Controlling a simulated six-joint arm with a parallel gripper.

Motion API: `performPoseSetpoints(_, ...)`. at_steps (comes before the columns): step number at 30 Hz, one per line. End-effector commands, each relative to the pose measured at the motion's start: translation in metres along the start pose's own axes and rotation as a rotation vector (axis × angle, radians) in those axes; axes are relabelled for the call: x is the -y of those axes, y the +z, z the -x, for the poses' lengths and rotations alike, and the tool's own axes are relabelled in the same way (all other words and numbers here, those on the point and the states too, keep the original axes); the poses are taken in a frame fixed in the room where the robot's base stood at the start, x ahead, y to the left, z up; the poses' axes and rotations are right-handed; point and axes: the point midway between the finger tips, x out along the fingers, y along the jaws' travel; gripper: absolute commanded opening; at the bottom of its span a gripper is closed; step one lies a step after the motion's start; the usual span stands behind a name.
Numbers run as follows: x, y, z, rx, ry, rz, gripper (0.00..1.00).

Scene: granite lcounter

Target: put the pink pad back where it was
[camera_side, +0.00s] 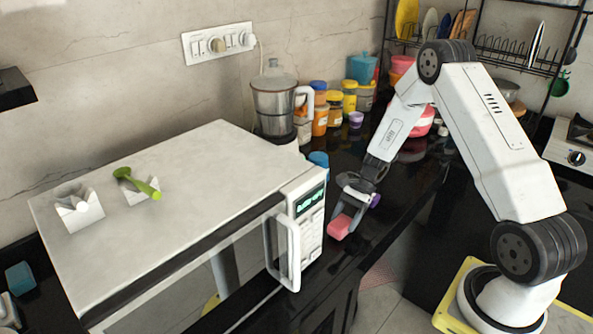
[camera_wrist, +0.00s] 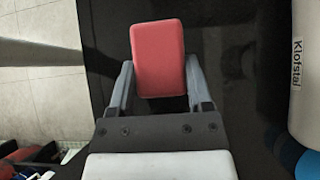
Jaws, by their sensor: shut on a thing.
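The pink pad (camera_side: 341,226) is a small rounded block at the end of my gripper (camera_side: 350,207), beside the microwave's right front corner. My gripper is shut on it. In the wrist view the pink pad (camera_wrist: 158,58) stands between the two grey fingers of my gripper (camera_wrist: 159,88) and reaches forward past them. Dark counter shows behind it. I cannot tell whether the pad touches the counter or is just above it.
The white microwave (camera_side: 170,190) with its handle (camera_side: 284,250) stands close on the left. White holders and a green item (camera_side: 138,183) are on its top. A blender (camera_side: 275,103) and several jars (camera_side: 320,115) stand behind. The counter's front edge is near the pad; floor lies below.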

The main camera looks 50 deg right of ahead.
Motion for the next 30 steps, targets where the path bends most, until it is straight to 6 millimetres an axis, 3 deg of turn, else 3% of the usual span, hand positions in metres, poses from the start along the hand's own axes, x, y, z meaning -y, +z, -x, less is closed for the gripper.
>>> performPoseSetpoints(15,0.0000,-0.0052,-0.0056,0.000,0.000,-0.001,0.00)
performPoseSetpoints(16,0.0001,-0.0050,-0.0054,0.000,0.000,0.000,0.74)
performPoseSetpoints(18,0.0000,-0.0049,-0.0053,0.000,0.000,0.000,0.96)
performPoseSetpoints(19,0.0000,-0.0049,-0.0053,0.000,0.000,0.000,1.00)
performPoseSetpoints(30,0.0002,-0.0050,-0.0010,0.000,-0.001,0.000,1.00)
